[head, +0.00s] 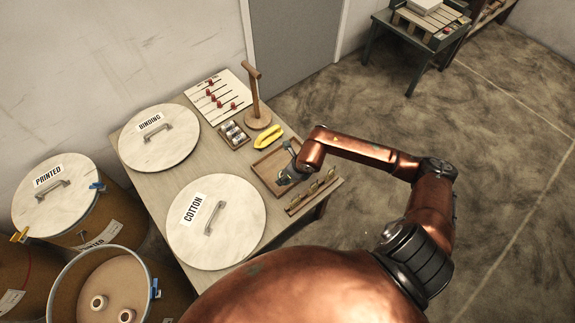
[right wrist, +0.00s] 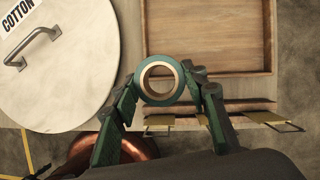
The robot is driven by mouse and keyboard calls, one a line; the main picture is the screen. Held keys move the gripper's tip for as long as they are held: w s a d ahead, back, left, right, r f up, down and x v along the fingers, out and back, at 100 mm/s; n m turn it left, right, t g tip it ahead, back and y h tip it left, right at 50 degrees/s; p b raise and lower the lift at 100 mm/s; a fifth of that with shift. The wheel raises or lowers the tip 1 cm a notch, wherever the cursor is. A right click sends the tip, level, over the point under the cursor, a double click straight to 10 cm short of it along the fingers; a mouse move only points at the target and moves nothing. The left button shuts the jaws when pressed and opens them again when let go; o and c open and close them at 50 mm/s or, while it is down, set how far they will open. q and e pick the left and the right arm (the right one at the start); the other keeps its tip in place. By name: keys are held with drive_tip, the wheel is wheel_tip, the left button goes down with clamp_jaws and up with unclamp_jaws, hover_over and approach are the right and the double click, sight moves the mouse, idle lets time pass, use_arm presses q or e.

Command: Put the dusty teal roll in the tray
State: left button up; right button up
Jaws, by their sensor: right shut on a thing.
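The dusty teal roll (right wrist: 160,60) is a ring with a pale core, held between the fingertips of my right gripper (right wrist: 159,79) in the right wrist view. The wooden tray (right wrist: 207,73) lies just beyond and to the right of the roll there, and its visible floor is empty. In the head view my right gripper (head: 287,176) is over the near part of the tray (head: 267,171), and the roll cannot be made out. My left gripper is not in view.
The COTTON lid (head: 215,225) lies left of the tray. A slotted wooden rack (head: 313,191) is at the table's near right edge. Behind the tray are a yellow object (head: 268,136), a small box (head: 234,135) and a wooden stand (head: 257,118). Bins (head: 60,215) stand left.

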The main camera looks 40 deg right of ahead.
drive_tip(key=w+d+f+b, duration=0.3)
drive_tip(key=w+d+f, duration=0.1)
drive_tip(key=w+d, duration=0.15)
drive_tip(key=b, duration=0.1)
approach(285, 166)
drive_tip(key=shift+w+a+f, duration=0.65)
drive_tip(key=shift+w+f, duration=0.1)
drive_tip(key=shift+w, duration=0.05)
drive_tip(key=shift+w+d+f+b, duration=0.35)
drive_tip(key=shift+w+f+b, duration=0.05)
drive_tip(key=shift+f, duration=0.1)
wheel_tip(285, 166, down, 2)
drive_tip(key=shift+f+b, duration=0.15)
drive_tip(key=shift+b, duration=0.3)
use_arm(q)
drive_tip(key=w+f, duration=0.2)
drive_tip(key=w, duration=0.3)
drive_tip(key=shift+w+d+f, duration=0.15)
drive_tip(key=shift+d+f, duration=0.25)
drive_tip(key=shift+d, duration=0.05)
use_arm(e)
drive_tip(key=shift+f, duration=0.35)
drive_tip(key=shift+f, duration=0.1)
drive_tip(key=o, duration=0.6)
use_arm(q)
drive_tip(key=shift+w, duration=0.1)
use_arm(e)
drive_tip(key=o, duration=0.4)
